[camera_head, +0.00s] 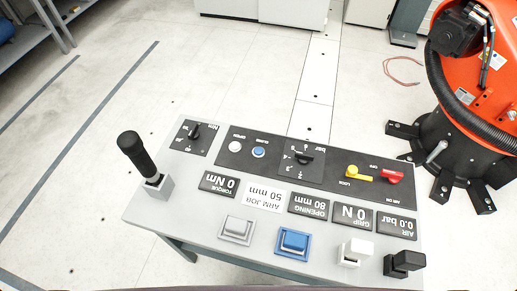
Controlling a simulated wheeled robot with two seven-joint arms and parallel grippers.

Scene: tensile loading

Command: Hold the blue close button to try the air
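A grey control console (190,215) stands in front of me, its labels upside down in the head view. A large square blue button (293,241) sits in a blue frame near the console's lower edge. A smaller round blue button or lamp (259,152) is on the black strip, beside a round white one (235,146); their tiny labels are hard to read. The air display (396,225) reads 0.0 bar, and the grip display (353,216) reads 0 N. Neither of my grippers is in view, and nothing touches the blue buttons.
A square grey button (237,229) is left of the large blue one. White (355,252) and black (404,262) blocks stand to its right. A black-handled lever (138,155) rises at left. Yellow (358,173) and red (391,176) handles are at right. An orange robot (480,75) stands behind.

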